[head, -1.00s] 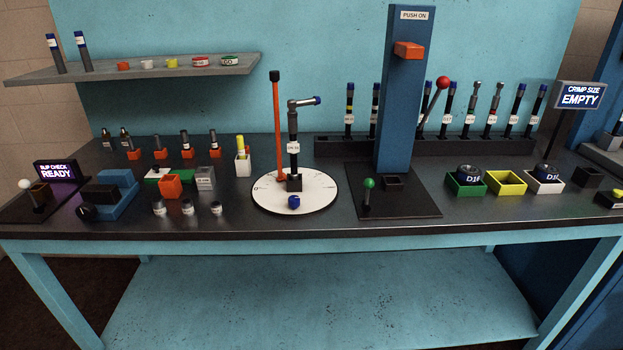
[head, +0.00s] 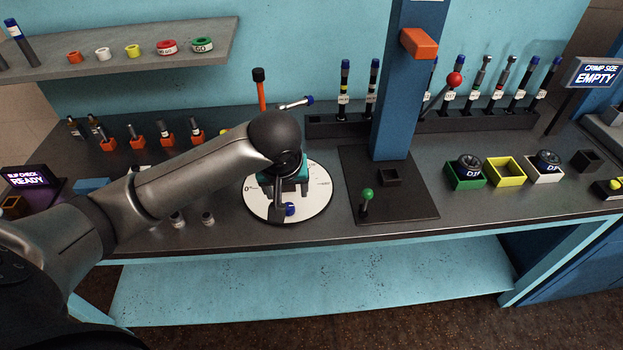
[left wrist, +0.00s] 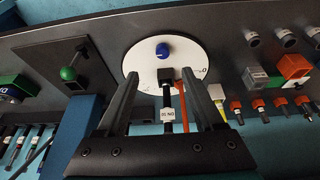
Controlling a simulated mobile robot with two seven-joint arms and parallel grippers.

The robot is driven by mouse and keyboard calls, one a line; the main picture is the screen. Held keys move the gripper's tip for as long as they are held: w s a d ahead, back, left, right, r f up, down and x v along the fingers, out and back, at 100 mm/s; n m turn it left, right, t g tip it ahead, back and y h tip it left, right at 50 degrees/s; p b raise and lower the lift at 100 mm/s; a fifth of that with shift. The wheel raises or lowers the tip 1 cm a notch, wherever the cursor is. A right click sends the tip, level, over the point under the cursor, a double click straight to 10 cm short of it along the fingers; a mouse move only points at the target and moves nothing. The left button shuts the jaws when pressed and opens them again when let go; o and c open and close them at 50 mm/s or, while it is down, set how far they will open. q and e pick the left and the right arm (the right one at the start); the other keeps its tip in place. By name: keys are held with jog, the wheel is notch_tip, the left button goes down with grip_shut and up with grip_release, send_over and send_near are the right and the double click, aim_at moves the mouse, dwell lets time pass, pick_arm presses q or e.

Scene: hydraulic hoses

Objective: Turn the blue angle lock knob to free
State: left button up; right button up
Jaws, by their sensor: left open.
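The blue angle lock knob (head: 290,209) sits near the front edge of the white round dial plate (head: 318,206). It also shows clearly in the left wrist view (left wrist: 162,50), with a small light mark on it. My left gripper (head: 290,190) is above the dial, just behind the knob in the head view. In the left wrist view the open fingers (left wrist: 160,95) stand either side of a black hose with a white label (left wrist: 167,115); the knob lies beyond the fingertips, apart from them. The arm hides most of the hose in the head view. My right gripper is out of view.
An orange post (head: 260,90) with a black top stands behind the dial. To the right are a blue press column (head: 395,110) and a green-knobbed lever (head: 366,196). Small dark fittings (head: 208,217) stand left of the dial. The table's front strip is mostly clear.

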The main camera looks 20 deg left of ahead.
aim_at(288, 207)
pick_arm(q)
jog(key=b+x, duration=0.1)
jog(key=x, duration=0.3)
jog(key=b+x, duration=0.1)
jog(key=x, duration=0.3)
jog(key=b+x, duration=0.1)
jog(key=x, duration=0.4)
jog(key=shift+w+a, duration=0.3)
jog(key=shift+a, duration=0.15)
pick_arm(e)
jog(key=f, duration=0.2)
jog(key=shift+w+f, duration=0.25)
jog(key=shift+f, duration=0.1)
pick_arm(q)
grip_shut()
